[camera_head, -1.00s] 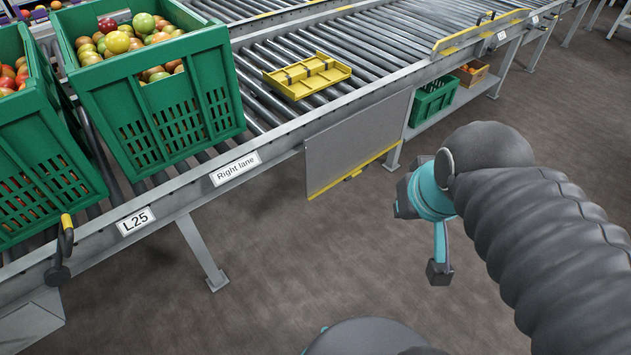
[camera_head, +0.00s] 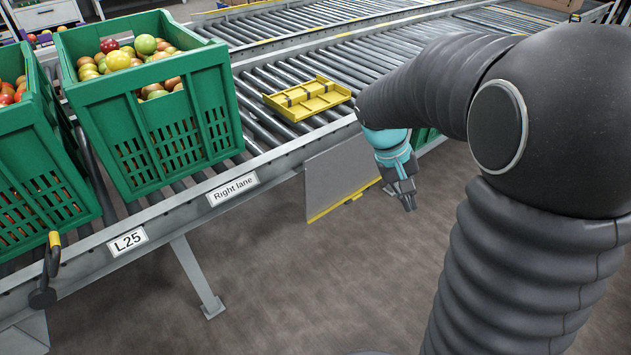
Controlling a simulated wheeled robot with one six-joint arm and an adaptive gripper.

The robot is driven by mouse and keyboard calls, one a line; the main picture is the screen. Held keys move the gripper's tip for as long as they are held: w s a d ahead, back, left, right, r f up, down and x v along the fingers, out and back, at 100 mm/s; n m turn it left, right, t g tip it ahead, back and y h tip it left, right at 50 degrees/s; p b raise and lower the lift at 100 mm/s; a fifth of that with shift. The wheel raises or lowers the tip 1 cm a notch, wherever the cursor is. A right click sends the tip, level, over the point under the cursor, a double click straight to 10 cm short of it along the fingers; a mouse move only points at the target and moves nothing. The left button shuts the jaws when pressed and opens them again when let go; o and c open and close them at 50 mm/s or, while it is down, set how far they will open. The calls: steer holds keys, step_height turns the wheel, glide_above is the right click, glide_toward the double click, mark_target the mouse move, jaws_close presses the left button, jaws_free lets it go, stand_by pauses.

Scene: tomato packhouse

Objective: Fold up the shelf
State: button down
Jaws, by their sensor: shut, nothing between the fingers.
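The shelf (camera_head: 338,174) is a grey flat panel with a yellow strip along its lower edge. It hangs down from the side rail of the roller conveyor, to the right of the "Right lane" label (camera_head: 233,190). My gripper (camera_head: 409,206) is shut and empty, pointing down, just right of the shelf's lower right corner in the picture. I cannot tell whether it touches the shelf.
A green crate of tomatoes (camera_head: 150,120) stands on the rollers, with another green crate (camera_head: 40,185) at the left edge. A yellow frame-like piece (camera_head: 308,98) lies on the rollers above the shelf. A conveyor leg (camera_head: 197,275) stands at lower left. The floor before the shelf is clear.

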steer(key=w+d+f+g+h+b, duration=0.1)
steer(key=w+d+f+h, duration=0.15)
steer(key=f, duration=0.45)
steer(key=w+d+f+n+g+h+b, duration=0.1)
steer(key=w+f+g, duration=0.1)
steer(key=w+f, duration=0.35)
steer(key=w+d+f+g+h+b, duration=0.1)
steer(key=w+f+h, duration=0.1)
steer(key=f, duration=0.7)
step_height(320, 180, down, 25)
steer(key=d+n+h+b, duration=0.2)
steer(key=n+h, duration=0.1)
steer(key=h, duration=0.3)
steer(key=w+a+r+t+h+b, duration=0.1)
steer(key=w+a+r+t, duration=0.25)
steer(key=w+a, duration=0.4)
steer(key=w+a+r+t, duration=0.2)
steer(key=w+a+t, duration=0.2)
steer(key=w+a, duration=0.4)
steer(key=w+a+r+t, duration=0.1)
steer(key=a+r+t, duration=0.1)
steer(key=a+r, duration=0.3)
steer(key=w+a+r+t+b, duration=0.1)
steer(key=a+r, duration=0.3)
steer(key=a, duration=0.9)
steer(key=shift+w+a+r+t, duration=0.2)
steer(key=shift+w+r+t, duration=0.2)
steer(key=shift+w+t, duration=0.45)
